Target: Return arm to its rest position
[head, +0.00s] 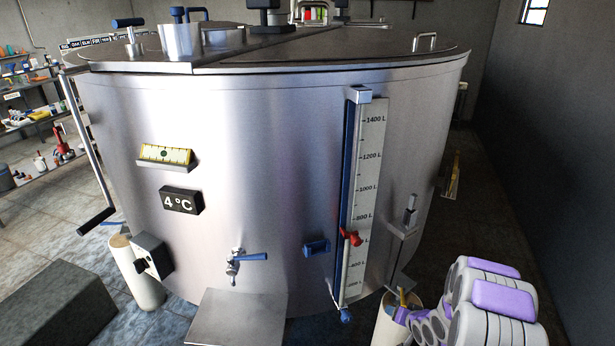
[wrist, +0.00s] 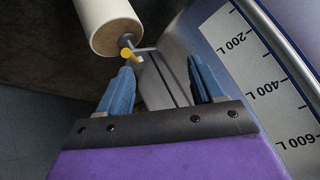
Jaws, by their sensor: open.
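My gripper (wrist: 160,68) shows in the wrist view with its two blue fingers apart and nothing between them. Beyond the fingers are a grey metal plate and a small yellow-tipped part (wrist: 127,54) beside a white cylindrical leg (wrist: 106,22). I cannot tell whether a finger touches them. In the head view my purple and white arm reaches in from the lower right, low beside the steel tank (head: 240,130). The arm's end is small there, near the white leg (head: 386,325), and its fingers are not clear.
The tank's level scale (head: 365,190), with a red marker (head: 350,237), stands left of my arm; it also shows close on the right in the wrist view (wrist: 262,75). A blue-handled tap (head: 250,256) and a metal step (head: 235,318) are farther left. A dark wall (head: 550,130) bounds the right.

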